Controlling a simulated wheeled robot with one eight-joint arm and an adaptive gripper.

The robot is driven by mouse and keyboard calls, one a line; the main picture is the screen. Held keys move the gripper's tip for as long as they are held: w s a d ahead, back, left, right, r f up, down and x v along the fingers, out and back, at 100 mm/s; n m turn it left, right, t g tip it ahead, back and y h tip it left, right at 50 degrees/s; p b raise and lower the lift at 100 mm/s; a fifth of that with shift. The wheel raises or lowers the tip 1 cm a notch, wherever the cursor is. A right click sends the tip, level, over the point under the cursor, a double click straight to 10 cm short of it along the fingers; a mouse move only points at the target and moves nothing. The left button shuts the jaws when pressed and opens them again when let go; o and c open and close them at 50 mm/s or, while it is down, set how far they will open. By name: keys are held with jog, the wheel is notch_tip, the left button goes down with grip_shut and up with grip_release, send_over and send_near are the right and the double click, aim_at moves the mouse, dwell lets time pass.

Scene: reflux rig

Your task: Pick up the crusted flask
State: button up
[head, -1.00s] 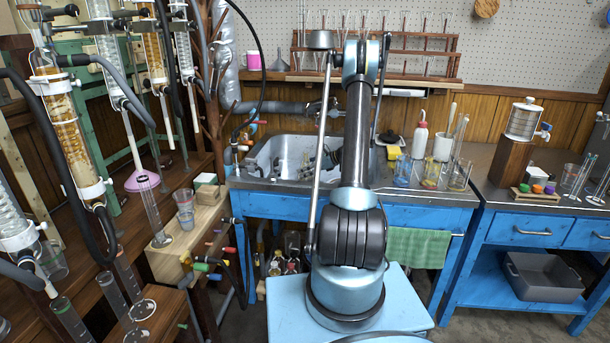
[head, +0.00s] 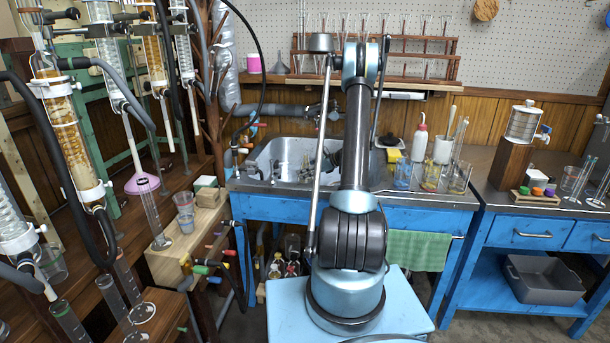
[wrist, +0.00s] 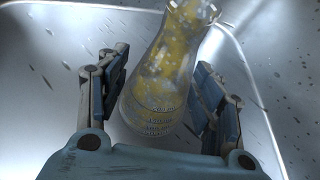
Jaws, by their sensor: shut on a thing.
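The crusted flask (wrist: 168,70) is clear glass with yellow and whitish crust inside and a wider base towards the camera. In the wrist view it lies tilted between the two fingers of my gripper (wrist: 158,90), its top cut off by the upper edge. The fingers close on its sides, left and right. Behind it is the metal basin of the sink (wrist: 45,60); I cannot tell whether the flask touches it. In the head view my arm hides most of the gripper and the flask.
The sink (head: 265,160) sits in a blue bench. Right of it stand a yellow sponge (head: 393,155), a white squeeze bottle (head: 420,143) and several stained glasses (head: 403,172). A wooden rack of glassware (head: 375,60) hangs behind. Tall condensers (head: 65,115) crowd the left.

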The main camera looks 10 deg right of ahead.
jog(key=shift+r, duration=7.35)
jog(key=shift+c, duration=0.2)
jog(key=shift+s+a+f+m+t+h, duration=0.25)
jog(key=shift+a+m+t+h, duration=0.15)
jog(key=shift+m+t, duration=0.25)
jog(key=shift+s+a+f+m+t+h, duration=0.1)
jog(key=shift+a+f+m+t+h, duration=0.25)
jog(key=shift+m+t, duration=0.3)
jog(key=shift+s+r+m+t+h, duration=0.45)
jog(key=shift+s+m+h, duration=0.25)
jog(key=shift+m+h, duration=0.3)
jog(key=shift+s+r+m+t+h, duration=0.35)
jog(key=shift+s+m+t+h, duration=0.2)
jog(key=shift+s+m+h, duration=0.4)
jog(key=shift+s+r+m+t+h, duration=0.45)
jog(key=shift+m+h, duration=0.35)
jog(key=shift+m, duration=0.35)
